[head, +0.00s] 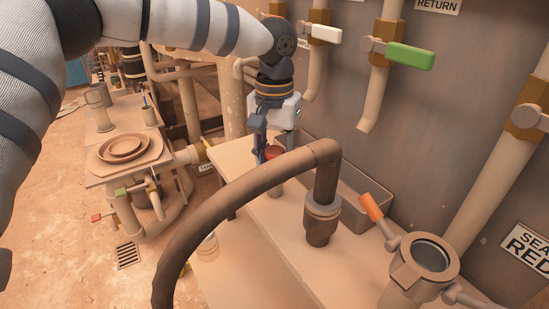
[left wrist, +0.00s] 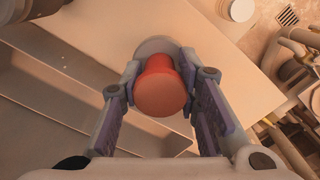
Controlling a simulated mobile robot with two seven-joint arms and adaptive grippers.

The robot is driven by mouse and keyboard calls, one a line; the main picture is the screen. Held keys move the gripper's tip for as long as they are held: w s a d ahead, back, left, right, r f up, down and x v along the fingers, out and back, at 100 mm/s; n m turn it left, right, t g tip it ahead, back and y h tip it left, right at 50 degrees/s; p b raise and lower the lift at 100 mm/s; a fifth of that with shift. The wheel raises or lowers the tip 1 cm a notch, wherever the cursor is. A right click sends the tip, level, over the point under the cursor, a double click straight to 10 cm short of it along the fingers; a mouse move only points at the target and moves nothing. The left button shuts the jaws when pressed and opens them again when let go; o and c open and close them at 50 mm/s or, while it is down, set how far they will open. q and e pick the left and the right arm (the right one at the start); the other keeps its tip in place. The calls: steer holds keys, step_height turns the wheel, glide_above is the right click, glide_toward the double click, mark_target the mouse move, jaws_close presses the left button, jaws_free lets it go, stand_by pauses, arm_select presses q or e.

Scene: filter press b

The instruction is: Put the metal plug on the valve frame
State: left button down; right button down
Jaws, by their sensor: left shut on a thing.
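My left gripper (head: 274,152) points down over the beige bench, behind the curved brown hose. It is shut on a red-topped piece (head: 272,153), which I take to be the metal plug. In the left wrist view my left gripper (left wrist: 158,95) has its fingers on both sides of the round red knob (left wrist: 160,88), with a grey round part (left wrist: 155,45) beyond it. I cannot tell whether the plug touches the bench. A round metal valve body (head: 428,257) with an open-looking ring and an orange handle stands front right; it may be the valve frame. My right gripper is not in view.
The brown hose (head: 235,192) arches across the front to a fitting (head: 321,220) on the bench (head: 255,215). A grey trough (head: 360,207) lies behind it along the wall. Valves with white (head: 327,34) and green (head: 410,56) handles are above. A side table (head: 108,175) holds dishes.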

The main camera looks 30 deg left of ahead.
arm_select(q)
steer(key=shift+f, duration=0.2)
steer(key=c, duration=1.2)
jaws_free()
step_height(320, 180, up, 12)
steer(key=shift+r, duration=0.25)
